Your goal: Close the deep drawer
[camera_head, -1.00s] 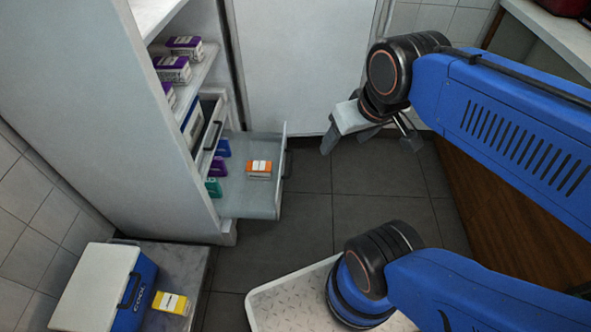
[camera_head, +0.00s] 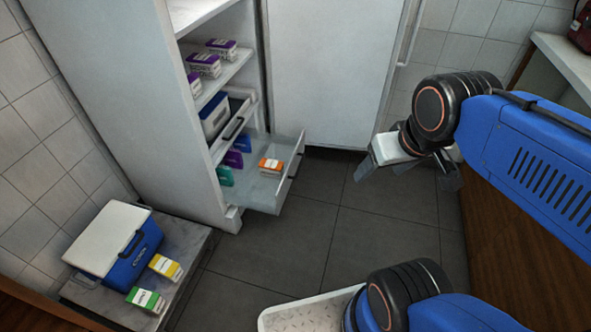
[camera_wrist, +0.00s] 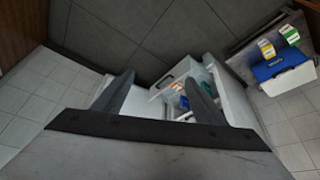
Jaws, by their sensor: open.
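The deep drawer (camera_head: 291,176) is pulled out low in the white cabinet. An orange-and-white box (camera_head: 270,165) lies in it, with green and purple boxes toward its back. My gripper (camera_head: 406,178) is open and empty in the air, to the right of the drawer and apart from it. In the wrist view, the drawer (camera_wrist: 178,72) shows beyond and between my open fingers (camera_wrist: 160,79).
A drawer with a dark handle (camera_head: 234,127) sits just above. Purple-and-white boxes (camera_head: 204,65) stand on a shelf. A blue cooler (camera_head: 140,258), a yellow box (camera_head: 165,268) and a green box (camera_head: 145,300) are on a low slab. Dark floor before the drawer is clear.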

